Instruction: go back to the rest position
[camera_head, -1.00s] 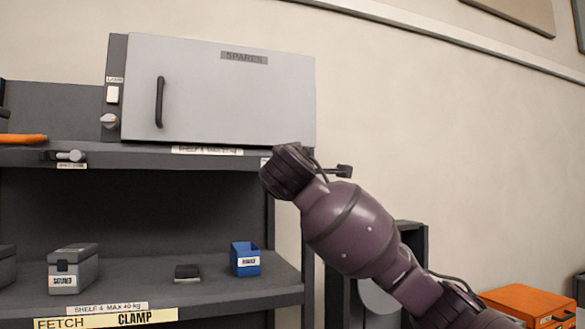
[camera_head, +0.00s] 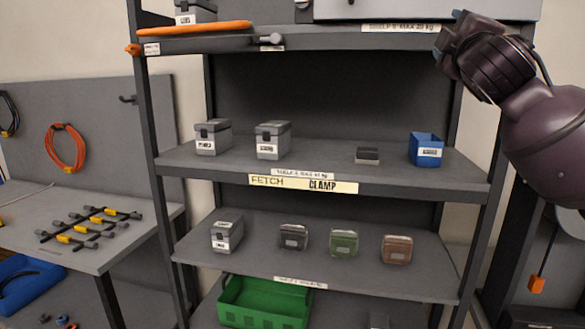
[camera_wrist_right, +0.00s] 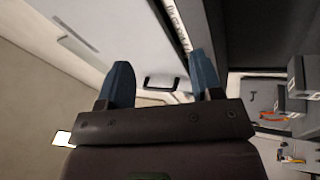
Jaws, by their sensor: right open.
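My right arm comes in from the right edge of the head view, and its wrist reaches up beside the top of the shelf rack (camera_head: 490,195). In the right wrist view my right gripper (camera_wrist_right: 163,78) is open, with its two blue fingers apart and nothing between them. A pale cabinet face with a dark handle (camera_wrist_right: 160,83) shows beyond the fingers. I cannot tell the exact gap between the gripper and the cabinet (camera_head: 350,10), whose lower edge is at the top of the head view. My left gripper is in no view.
The rack holds grey cases (camera_head: 273,140), a blue bin (camera_head: 426,149), several small pouches (camera_head: 344,242) and a green crate (camera_head: 262,303). An orange bar (camera_head: 195,29) lies on the upper shelf. A workbench (camera_head: 95,250) with tools stands at the left.

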